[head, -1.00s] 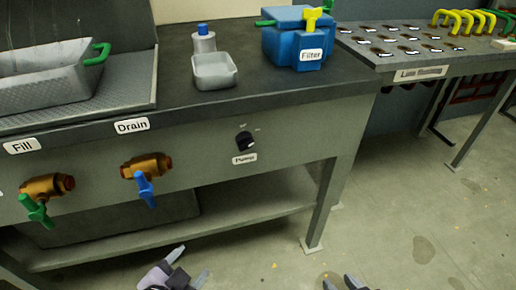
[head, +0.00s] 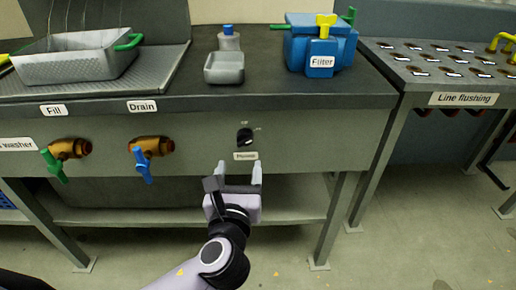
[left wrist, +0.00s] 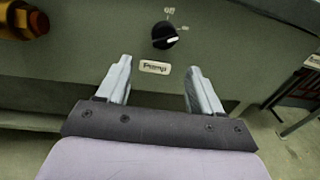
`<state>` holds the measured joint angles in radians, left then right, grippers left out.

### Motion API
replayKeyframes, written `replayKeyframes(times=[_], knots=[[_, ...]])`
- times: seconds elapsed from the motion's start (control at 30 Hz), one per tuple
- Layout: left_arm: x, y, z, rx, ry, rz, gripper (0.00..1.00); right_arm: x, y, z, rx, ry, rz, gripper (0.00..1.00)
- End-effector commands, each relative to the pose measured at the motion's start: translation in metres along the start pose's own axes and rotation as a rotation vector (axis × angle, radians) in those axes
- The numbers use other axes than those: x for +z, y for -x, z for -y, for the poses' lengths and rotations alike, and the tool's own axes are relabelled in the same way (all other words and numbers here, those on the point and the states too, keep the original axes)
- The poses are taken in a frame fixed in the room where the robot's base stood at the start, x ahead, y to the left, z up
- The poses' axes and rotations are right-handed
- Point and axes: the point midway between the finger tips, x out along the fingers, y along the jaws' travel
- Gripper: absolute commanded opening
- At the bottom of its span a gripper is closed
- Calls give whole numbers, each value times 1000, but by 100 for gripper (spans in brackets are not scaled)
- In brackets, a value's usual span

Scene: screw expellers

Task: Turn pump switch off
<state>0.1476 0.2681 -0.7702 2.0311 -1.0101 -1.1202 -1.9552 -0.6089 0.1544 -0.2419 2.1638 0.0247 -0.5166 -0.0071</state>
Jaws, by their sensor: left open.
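The pump switch (head: 244,138) is a round black knob on the grey front panel of the bench, above the white Pump label (head: 245,156). My left gripper (head: 239,172) is open and empty, just below the label and short of the panel. In the left wrist view its fingertips (left wrist: 159,66) stand apart, either side of the label and below the knob. My right gripper is not in view.
The Drain valve (head: 150,149), with a blue handle, and the Fill valve (head: 66,150), with a green handle, stick out to the left. A blue filter box (head: 319,48), a small grey tray (head: 224,68) and a grey basin (head: 75,57) stand on top.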

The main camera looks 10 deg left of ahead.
Motion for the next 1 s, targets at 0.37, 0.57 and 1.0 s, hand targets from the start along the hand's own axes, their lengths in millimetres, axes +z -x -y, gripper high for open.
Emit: replayKeyframes(times=[0.37, 0.57, 1.0], knots=[[13, -26, 0, 24, -118, 54, 66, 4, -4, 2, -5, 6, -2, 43], [14, -56, -1, 23, -115, 52, 66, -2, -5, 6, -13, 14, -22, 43], [16, -73, -1, 21, -114, 48, 66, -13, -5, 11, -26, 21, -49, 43]])
